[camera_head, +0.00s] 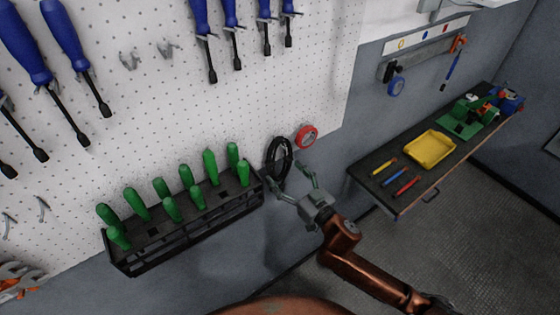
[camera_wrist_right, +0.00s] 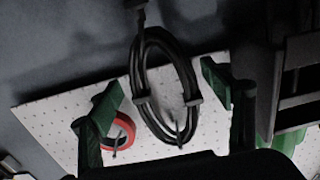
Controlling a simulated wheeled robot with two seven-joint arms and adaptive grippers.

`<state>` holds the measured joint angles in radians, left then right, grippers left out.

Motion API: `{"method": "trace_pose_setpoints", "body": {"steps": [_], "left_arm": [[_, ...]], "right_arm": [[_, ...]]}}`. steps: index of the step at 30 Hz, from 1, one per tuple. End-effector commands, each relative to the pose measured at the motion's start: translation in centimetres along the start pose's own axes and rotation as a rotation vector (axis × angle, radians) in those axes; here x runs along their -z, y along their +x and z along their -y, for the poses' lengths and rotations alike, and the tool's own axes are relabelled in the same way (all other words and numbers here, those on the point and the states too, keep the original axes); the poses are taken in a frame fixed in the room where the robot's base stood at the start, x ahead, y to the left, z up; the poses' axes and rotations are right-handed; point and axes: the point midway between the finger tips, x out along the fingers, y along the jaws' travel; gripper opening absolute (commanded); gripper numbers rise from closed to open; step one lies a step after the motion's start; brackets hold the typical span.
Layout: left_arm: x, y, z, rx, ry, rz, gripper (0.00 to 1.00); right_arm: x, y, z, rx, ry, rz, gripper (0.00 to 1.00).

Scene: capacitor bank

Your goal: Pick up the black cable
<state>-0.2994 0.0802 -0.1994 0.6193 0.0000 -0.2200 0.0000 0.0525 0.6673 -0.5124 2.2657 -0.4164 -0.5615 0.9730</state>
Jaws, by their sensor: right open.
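The black cable (camera_head: 279,158) is a coiled loop hanging on the pegboard, between the screwdriver rack and a red tape roll. In the right wrist view the cable coil (camera_wrist_right: 162,85) hangs in the middle, with a peg showing through its loop. My right gripper (camera_head: 297,180) is open just in front of and below the coil. In the wrist view its two green-padded fingers (camera_wrist_right: 170,112) stand apart on either side of the coil, and nothing is gripped. I cannot tell the exact depth gap. My left gripper is not in view.
The red tape roll (camera_head: 306,136) hangs right beside the cable. A black rack (camera_head: 190,222) with several green-handled screwdrivers is at the left. A shelf table (camera_head: 398,199) with a yellow tray (camera_head: 430,149) stands at the right. Blue screwdrivers (camera_head: 64,36) hang above.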

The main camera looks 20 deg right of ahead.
Motion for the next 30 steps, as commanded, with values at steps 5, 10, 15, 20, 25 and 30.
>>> {"method": "trace_pose_setpoints", "body": {"steps": [5,10,15,20,25,30], "left_arm": [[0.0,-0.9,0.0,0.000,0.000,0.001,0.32],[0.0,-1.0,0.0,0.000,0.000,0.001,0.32],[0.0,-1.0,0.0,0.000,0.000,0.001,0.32],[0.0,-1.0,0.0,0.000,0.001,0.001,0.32],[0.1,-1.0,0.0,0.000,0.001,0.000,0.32],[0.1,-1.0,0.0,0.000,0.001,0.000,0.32]], "right_arm": [[0.2,2.5,0.2,0.000,-0.001,-0.001,0.72],[0.0,3.2,0.2,0.000,0.000,0.001,0.72],[-0.1,3.1,0.2,0.000,0.000,0.001,0.71],[-0.1,3.1,0.2,0.000,0.000,0.001,0.60],[-0.1,3.1,0.1,0.000,0.000,0.001,0.48],[-0.1,3.1,0.1,0.000,0.000,0.001,0.37]]}}
